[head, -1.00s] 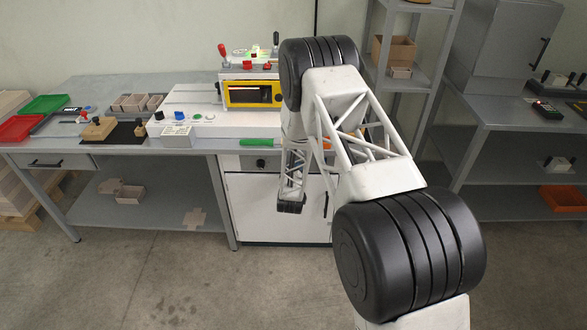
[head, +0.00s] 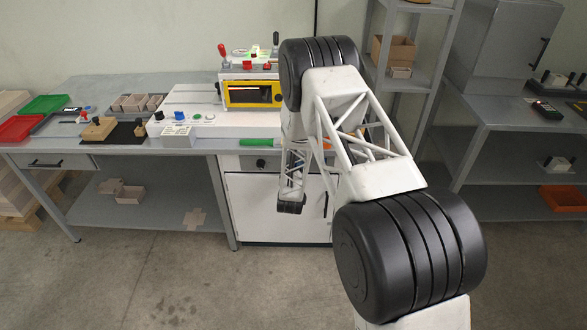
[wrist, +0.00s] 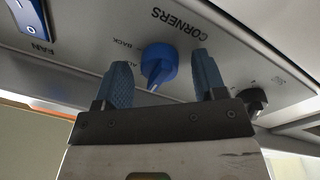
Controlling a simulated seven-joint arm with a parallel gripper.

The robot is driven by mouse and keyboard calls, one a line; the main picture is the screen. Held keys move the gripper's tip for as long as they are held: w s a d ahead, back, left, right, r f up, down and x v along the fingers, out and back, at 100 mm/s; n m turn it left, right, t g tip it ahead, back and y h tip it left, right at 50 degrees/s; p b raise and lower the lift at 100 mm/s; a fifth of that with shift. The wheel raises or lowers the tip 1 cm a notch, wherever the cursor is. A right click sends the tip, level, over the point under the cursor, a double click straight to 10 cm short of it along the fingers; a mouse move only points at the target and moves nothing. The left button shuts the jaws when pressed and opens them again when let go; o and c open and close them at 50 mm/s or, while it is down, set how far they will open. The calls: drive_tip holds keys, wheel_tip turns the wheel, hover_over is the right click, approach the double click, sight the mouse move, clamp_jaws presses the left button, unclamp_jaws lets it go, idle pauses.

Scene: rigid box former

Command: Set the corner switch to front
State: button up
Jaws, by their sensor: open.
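The corner switch (wrist: 158,64) is a blue rotary knob below the word CORNERS on a grey panel in the wrist view. The panel's lettering appears upside down there. BACK and another partly hidden label stand left of the knob; I cannot read a FRONT label. A pale mark shows at the knob's lower edge, but I cannot tell its setting for sure. My gripper (wrist: 160,82) is open, with one blue finger on each side of the knob and a visible gap to both.
A blue FAN rocker switch (wrist: 31,17) is left of the knob and a black knob (wrist: 254,101) is right of it in the wrist view. The head view shows a yellow-framed machine (head: 252,93) on the bench and a green-handled tool (head: 260,142) at the bench's front edge.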

drive_tip(key=s, duration=0.7)
drive_tip(key=shift+s+a+f, duration=0.2)
drive_tip(key=shift+s, duration=0.15)
drive_tip(key=shift+r, duration=0.1)
drive_tip(key=d+r+m+g+y, duration=0.15)
drive_tip(key=d+r+g, duration=0.25)
drive_tip(key=r, duration=1.3)
drive_tip(key=s+d+r+m+g, duration=0.1)
drive_tip(key=s+d+r+g, duration=0.15)
drive_tip(key=s+r, duration=0.35)
drive_tip(key=s+d+r+m+g, duration=0.1)
drive_tip(key=s+d+r, duration=0.25)
drive_tip(key=r, duration=0.35)
drive_tip(key=s+d+r+m+g, duration=0.1)
drive_tip(key=s+r, duration=0.4)
drive_tip(key=s, duration=0.9)
drive_tip(key=s+d+r+m+g, duration=0.1)
drive_tip(key=s+d+r+g, duration=0.3)
drive_tip(key=s, duration=1)
drive_tip(key=s+d+r+m+g, duration=0.1)
drive_tip(key=s+d+r+g, duration=0.2)
drive_tip(key=s, duration=1.1)
wheel_tip(320, 180, up, 3)
drive_tip(key=d, duration=0.3)
drive_tip(key=shift+s+f+h, duration=0.2)
drive_tip(key=shift+s+h, duration=0.15)
drive_tip(key=shift+s, duration=0.05)
